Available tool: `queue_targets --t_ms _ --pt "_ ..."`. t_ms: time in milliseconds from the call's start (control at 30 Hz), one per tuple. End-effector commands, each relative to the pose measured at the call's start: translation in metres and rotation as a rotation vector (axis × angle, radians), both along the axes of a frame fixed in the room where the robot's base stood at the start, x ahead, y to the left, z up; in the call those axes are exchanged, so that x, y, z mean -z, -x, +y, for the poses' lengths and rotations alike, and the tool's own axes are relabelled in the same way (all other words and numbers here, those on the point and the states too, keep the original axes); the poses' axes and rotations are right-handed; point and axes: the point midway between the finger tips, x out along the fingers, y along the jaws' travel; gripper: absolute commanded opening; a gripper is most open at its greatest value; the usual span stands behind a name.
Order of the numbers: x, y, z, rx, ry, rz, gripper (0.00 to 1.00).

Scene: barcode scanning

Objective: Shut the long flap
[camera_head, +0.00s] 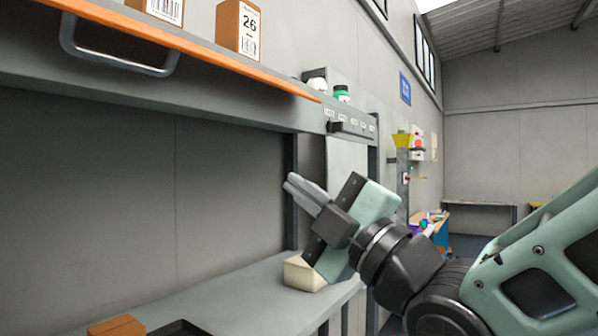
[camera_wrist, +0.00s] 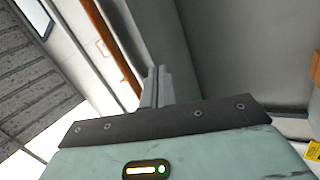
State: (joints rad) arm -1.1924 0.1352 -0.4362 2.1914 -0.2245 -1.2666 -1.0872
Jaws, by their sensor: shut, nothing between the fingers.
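A cream block-like box (camera_head: 300,274) sits on the worktop below my gripper. A dark tray-like thing (camera_head: 180,328) lies at the bottom edge.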

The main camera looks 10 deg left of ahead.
Motion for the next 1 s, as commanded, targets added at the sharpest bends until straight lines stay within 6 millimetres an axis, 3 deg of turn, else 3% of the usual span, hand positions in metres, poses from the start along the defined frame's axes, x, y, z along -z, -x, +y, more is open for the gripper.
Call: queue_targets --t_ms 100,300,1000 --pt "-0.031 0.018 0.003 -0.013 -0.060 -0.170 0.00" --pt "-0.051 0.027 0.004 -0.013 -0.100 -0.271 0.00" --pt "-0.106 0.000 0.066 -0.011 -0.101 -0.268 0.00"
